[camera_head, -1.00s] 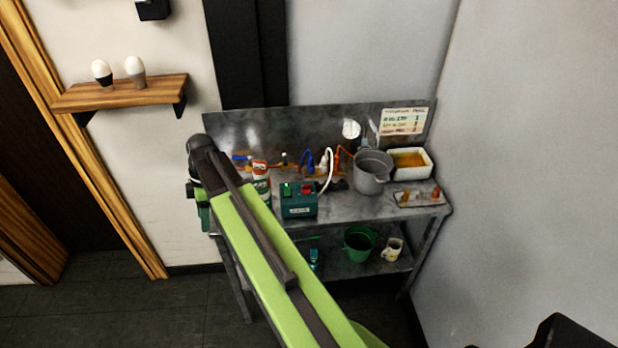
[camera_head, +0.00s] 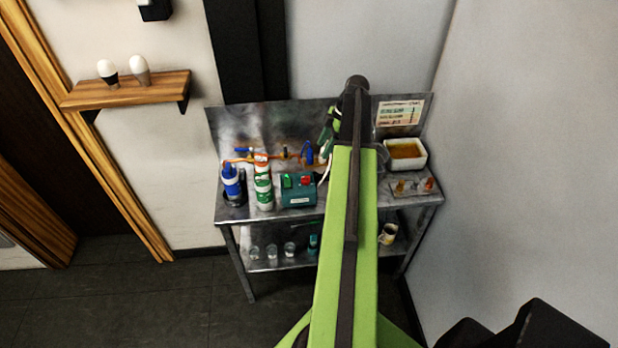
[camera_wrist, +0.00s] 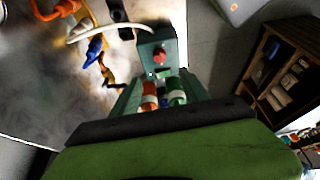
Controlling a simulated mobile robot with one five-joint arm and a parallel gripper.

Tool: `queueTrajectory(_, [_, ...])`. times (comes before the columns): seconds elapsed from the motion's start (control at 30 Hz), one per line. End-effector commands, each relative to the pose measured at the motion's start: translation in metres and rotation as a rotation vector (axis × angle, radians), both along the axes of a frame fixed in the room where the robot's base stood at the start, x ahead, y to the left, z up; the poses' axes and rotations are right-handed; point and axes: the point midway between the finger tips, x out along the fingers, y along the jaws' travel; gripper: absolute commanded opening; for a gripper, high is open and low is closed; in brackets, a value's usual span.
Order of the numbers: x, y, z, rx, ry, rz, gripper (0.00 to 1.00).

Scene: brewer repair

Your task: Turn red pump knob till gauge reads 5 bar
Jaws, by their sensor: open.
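The teal pump box (camera_head: 299,195) stands on the steel bench, with the red knob (camera_head: 306,181) on its top right beside a green part. In the wrist view the red knob (camera_wrist: 160,57) shows on the teal box (camera_wrist: 147,44), ahead of my gripper (camera_wrist: 158,88). My gripper is open and apart from the knob. In the head view my gripper (camera_head: 328,134) is partly hidden by my arm, over the back of the bench. The gauge is hidden behind my arm, so no reading shows.
Blue (camera_head: 231,183) and green-white (camera_head: 263,185) bottles stand left of the box. Orange pipework with blue valves (camera_wrist: 95,48) lies behind it. A white tray (camera_head: 422,162) of amber liquid sits at right, below a posted chart (camera_head: 399,112).

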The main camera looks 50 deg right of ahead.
Motion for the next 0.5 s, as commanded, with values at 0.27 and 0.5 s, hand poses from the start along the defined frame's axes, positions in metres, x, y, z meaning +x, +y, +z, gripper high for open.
queueTrajectory(0.27, [0.014,0.019,-0.067,0.000,0.000,0.002,0.53])
queueTrajectory(0.5, [0.027,0.035,-0.116,0.000,0.000,0.002,0.53])
